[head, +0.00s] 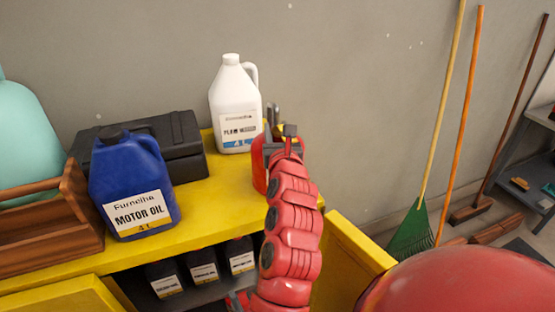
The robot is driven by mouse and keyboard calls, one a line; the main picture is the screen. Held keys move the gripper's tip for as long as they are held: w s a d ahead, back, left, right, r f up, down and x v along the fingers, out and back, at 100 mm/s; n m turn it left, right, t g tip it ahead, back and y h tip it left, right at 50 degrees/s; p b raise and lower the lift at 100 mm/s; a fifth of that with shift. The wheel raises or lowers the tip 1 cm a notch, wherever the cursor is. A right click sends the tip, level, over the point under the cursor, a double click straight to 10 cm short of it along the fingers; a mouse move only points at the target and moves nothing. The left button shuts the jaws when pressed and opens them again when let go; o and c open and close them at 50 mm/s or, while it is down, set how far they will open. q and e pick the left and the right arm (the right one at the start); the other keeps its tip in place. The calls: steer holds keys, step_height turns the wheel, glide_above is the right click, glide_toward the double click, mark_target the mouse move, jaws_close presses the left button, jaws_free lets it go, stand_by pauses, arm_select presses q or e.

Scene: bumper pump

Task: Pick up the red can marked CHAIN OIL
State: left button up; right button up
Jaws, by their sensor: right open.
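A red can (259,168) stands on the yellow workbench top (215,205), right of the white jug. Its front is mostly covered by my red arm, and no CHAIN OIL marking shows.
A blue MOTOR OIL jug (134,185), black case (180,145), white jug (235,105) and wooden crate (45,225) stand on the bench. Dark bottles (203,270) fill the shelf below. A green rake (412,235) leans on the wall at right.

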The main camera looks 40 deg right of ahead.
arm_select(q)
steer(key=shift+w+d+f, duration=0.15)
steer(key=shift+w+d, duration=0.05)
steer(key=c, duration=0.5)
jaws_close()
steer(key=shift+r, duration=0.2)
